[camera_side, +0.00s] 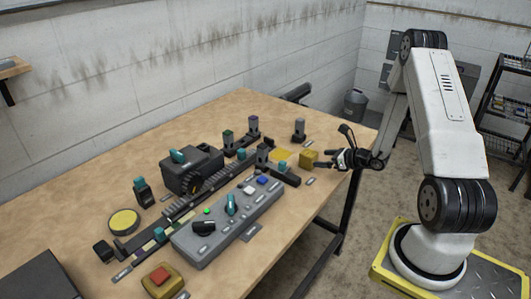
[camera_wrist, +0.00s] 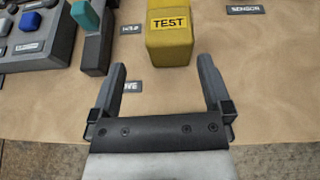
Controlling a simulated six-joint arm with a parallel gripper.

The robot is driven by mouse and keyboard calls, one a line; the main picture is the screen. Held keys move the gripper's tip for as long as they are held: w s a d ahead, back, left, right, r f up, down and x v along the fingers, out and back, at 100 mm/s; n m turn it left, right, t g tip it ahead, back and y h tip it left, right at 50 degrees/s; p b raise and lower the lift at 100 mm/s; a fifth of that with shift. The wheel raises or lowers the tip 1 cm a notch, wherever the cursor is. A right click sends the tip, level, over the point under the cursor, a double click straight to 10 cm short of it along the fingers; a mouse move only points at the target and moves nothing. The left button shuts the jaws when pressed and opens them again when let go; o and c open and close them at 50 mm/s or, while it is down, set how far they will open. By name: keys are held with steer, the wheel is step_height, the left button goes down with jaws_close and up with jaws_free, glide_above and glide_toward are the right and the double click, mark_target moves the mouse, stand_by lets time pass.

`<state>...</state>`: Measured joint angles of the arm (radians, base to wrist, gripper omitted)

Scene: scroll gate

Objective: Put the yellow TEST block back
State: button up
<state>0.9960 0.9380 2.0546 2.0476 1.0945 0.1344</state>
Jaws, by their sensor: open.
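The yellow TEST block (camera_wrist: 169,35) stands on the table just ahead of my gripper (camera_wrist: 160,72) in the wrist view, with its TEST label facing me. My two fingers are apart and nothing is between them. The block lies beyond the fingertips, roughly centred between them. In the side view the yellow block (camera_side: 308,158) sits near the table's right edge, with my gripper (camera_side: 326,160) just to its right.
A grey control panel (camera_side: 228,222) with buttons and knobs stands left of the block. A teal-topped dark piece (camera_wrist: 92,35) is close left of my left finger. Dark posts (camera_side: 299,130) stand behind. Bare table lies between the fingers.

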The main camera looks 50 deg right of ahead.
steer(key=a+r+n+g+y, duration=0.1)
steer(key=a+n, duration=0.1)
steer(key=a, duration=0.1)
steer(key=w+a+n+g+y, duration=0.1)
steer(key=a+n+y, duration=0.1)
steer(key=a, duration=0.2)
steer(key=a+r+n+g+y, duration=0.1)
steer(key=a+n+y, duration=0.1)
steer(key=a+n, duration=0.1)
steer(key=shift+w+a+r, duration=0.3)
steer(key=shift+a+r, duration=0.05)
steer(key=shift+a, duration=0.15)
steer(key=s+a+r+n+g+h, duration=0.2)
steer(key=s+a+r+n+g, duration=0.2)
steer(key=a+n, duration=0.5)
steer(key=s+a+r+n+g+h, duration=0.3)
steer(key=a+n, duration=0.6)
steer(key=n, duration=1)
steer(key=shift+s+r+g, duration=0.4)
steer(key=shift+s+r, duration=0.45)
steer(key=shift+s, duration=0.05)
